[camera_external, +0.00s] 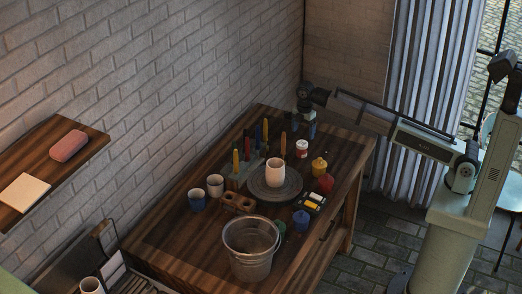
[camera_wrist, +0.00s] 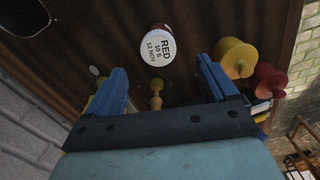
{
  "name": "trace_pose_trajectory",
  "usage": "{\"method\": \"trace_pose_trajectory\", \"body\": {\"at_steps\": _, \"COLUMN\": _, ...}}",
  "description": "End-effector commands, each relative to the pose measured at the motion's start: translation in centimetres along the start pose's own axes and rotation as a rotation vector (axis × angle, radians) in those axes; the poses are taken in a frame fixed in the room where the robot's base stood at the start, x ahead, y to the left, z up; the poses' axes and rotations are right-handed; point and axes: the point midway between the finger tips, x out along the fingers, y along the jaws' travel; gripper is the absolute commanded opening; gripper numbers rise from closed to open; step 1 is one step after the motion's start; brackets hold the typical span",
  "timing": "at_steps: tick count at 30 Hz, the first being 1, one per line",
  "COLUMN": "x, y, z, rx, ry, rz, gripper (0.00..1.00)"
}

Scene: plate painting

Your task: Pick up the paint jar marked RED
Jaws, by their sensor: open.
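The paint jar marked RED (camera_external: 302,149) stands on the wooden table, white with a red band, just below my gripper in the external view. In the wrist view the jar (camera_wrist: 157,46) shows a white face lettered "RED 10 S 12 NOV". My gripper (camera_external: 306,130) is above the back part of the table. In the wrist view my gripper (camera_wrist: 160,80) has its two blue fingers spread wide with nothing held between them. The jar appears beyond the fingertips, apart from both, roughly centred between them.
A yellow pot (camera_external: 319,166) and a red one (camera_external: 325,183) stand close to the jar; the yellow pot (camera_wrist: 233,58) is right of my fingers. Upright coloured tools (camera_external: 247,146) stand left. A white cup (camera_external: 275,172) rests on a round wheel (camera_external: 274,194). A metal bucket (camera_external: 251,249) stands in front.

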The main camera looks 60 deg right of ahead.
Motion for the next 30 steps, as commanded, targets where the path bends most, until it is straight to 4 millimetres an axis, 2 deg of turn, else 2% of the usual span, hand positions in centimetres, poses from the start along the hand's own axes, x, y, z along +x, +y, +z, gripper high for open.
{"method": "trace_pose_trajectory", "body": {"at_steps": 1, "x": 1.0, "y": -0.1, "z": 0.0, "rx": 0.000, "ry": -0.001, "rz": -0.003, "gripper": 0.86}}
{"method": "trace_pose_trajectory", "body": {"at_steps": 6, "x": 3.3, "y": -0.1, "z": 0.0, "rx": 0.000, "ry": -0.001, "rz": -0.002, "gripper": 0.86}}
{"method": "trace_pose_trajectory", "body": {"at_steps": 20, "x": 5.7, "y": 0.1, "z": 0.1, "rx": 0.000, "ry": 0.000, "rz": -0.002, "gripper": 0.86}}
{"method": "trace_pose_trajectory", "body": {"at_steps": 30, "x": 9.6, "y": 0.2, "z": 0.1, "rx": 0.000, "ry": 0.000, "rz": -0.001, "gripper": 0.86}}
